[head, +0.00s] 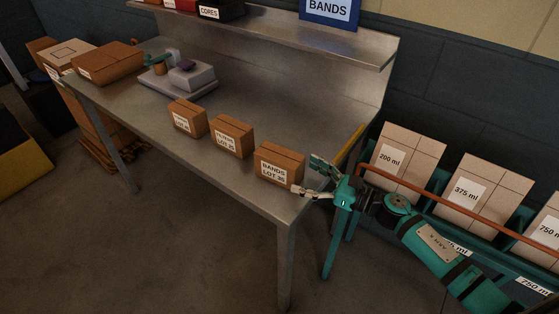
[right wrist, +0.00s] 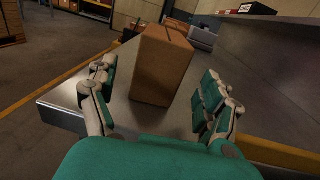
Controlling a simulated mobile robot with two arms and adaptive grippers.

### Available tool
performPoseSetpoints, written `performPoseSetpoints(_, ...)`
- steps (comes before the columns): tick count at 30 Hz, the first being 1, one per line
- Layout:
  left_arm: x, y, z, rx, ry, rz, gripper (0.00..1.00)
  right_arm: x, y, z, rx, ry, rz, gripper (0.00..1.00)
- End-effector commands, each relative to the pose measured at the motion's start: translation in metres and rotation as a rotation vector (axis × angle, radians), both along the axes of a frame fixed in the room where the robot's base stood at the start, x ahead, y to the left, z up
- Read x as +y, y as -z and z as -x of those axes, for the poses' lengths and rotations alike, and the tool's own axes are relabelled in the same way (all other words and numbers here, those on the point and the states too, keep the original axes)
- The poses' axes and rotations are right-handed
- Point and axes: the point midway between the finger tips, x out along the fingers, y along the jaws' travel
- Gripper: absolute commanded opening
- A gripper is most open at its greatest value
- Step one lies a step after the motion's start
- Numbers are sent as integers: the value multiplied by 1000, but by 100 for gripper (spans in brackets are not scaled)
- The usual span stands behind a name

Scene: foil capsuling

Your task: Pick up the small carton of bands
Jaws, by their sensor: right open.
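Three brown cartons stand in a row along the front of the steel table. The nearest carton (head: 279,163) has a white label reading BANDS and a LOT line. The middle carton (head: 232,136) and the left carton (head: 187,118) have similar labels, too small to read surely. My right gripper (head: 308,177) is open and empty at the right end of the nearest carton. In the right wrist view, a plain carton face (right wrist: 162,68) stands upright ahead, between the spread fingers of the gripper (right wrist: 157,80), with gaps on both sides. My left gripper is out of view.
The steel table (head: 150,121) has an upper shelf (head: 300,36) behind it. A grey device (head: 178,75) and larger cartons (head: 107,63) stand at its far left. Bins with volume-labelled cartons (head: 408,158) stand at right. The tabletop behind the row is clear.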

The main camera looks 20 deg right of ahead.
Motion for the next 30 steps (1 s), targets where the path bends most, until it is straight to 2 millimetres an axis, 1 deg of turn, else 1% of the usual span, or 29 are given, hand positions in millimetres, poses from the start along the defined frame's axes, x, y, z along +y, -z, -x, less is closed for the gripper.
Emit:
performPoseSetpoints(1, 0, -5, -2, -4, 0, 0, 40, 5, -3, -6, -1, 1, -4, 83)
performPoseSetpoints(3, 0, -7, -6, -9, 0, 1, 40, 10, -1, -12, 0, 2, -1, 83)
performPoseSetpoints(8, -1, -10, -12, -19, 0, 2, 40, 17, -1, -18, 1, 2, -1, 83)
performPoseSetpoints(14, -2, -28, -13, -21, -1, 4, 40, 36, -7, -38, 1, 2, -4, 83)
performPoseSetpoints(18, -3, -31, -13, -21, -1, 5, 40, 48, -4, -50, 2, 2, -4, 83)
performPoseSetpoints(26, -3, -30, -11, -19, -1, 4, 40, 50, -1, -53, 3, 2, -1, 83)
performPoseSetpoints(27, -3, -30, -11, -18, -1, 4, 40, 50, -1, -53, 3, 2, -1, 81)
performPoseSetpoints(30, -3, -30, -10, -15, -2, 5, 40, 50, -1, -53, 3, 2, -1, 68)
